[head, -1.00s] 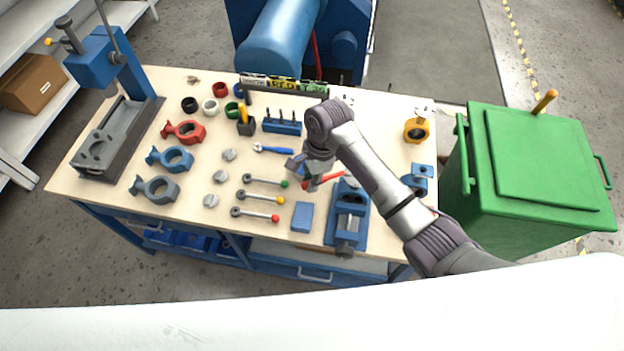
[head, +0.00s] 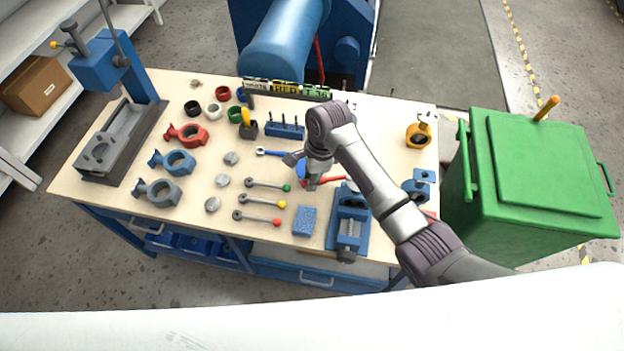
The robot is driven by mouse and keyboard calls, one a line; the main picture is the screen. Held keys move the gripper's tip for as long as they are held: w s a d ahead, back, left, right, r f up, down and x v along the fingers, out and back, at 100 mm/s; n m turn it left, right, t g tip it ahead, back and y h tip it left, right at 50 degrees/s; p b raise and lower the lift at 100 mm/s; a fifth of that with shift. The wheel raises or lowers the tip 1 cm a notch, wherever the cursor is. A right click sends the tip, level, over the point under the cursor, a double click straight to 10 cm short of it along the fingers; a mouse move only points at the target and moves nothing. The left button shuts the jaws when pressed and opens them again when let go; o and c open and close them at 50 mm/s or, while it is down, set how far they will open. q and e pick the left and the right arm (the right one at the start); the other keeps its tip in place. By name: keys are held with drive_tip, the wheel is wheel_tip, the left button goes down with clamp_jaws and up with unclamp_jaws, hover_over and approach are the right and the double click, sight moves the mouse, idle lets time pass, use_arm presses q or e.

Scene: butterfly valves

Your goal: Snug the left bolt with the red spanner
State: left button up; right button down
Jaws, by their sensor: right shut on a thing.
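The red spanner (head: 331,179) is low over the bench top near the middle, its bare part pointing right from under my right gripper. My right gripper (head: 309,183) points down and is shut on the red spanner near its left end; the wrist hides much of the grip. A rounded blue part (head: 301,170) shows beside the fingers, partly covered. The left bolt cannot be made out. My left gripper is not in view.
A blue spanner (head: 272,153) lies just left of my gripper. Several ball-ended levers (head: 262,203), a blue block (head: 304,220) and a blue vise (head: 349,222) lie nearer. A bolt rack (head: 284,131) stands behind. A green bin (head: 540,175) stands right of the bench (head: 225,240).

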drive_tip(key=shift+w+r, duration=0.2)
drive_tip(key=shift+w, duration=0.05)
drive_tip(key=shift+w+a+m, duration=0.1)
drive_tip(key=shift+w+m, duration=0.4)
drive_tip(key=shift+m, duration=0.2)
drive_tip(key=shift+w+m+t, duration=0.3)
drive_tip(key=shift+w+m, duration=0.25)
drive_tip(key=shift+m, duration=0.05)
drive_tip(key=shift+w, duration=0.1)
idle(0.3)
drive_tip(key=shift+w+r+m, duration=0.1)
drive_tip(key=shift+w+m, duration=0.35)
drive_tip(key=shift+m, duration=0.15)
drive_tip(key=shift+s+d+f+n+g, duration=0.1)
drive_tip(key=shift+s+n+g, duration=0.05)
drive_tip(key=shift+s+n, duration=0.85)
drive_tip(key=shift+s+d+f+n+g, duration=0.15)
drive_tip(key=shift+s+n+g, duration=0.05)
drive_tip(key=shift+s+n, duration=0.75)
drive_tip(key=shift+s+d+f+n+g, duration=0.1)
drive_tip(key=shift+s+n+g, duration=0.05)
drive_tip(key=shift+s+n, duration=0.8)
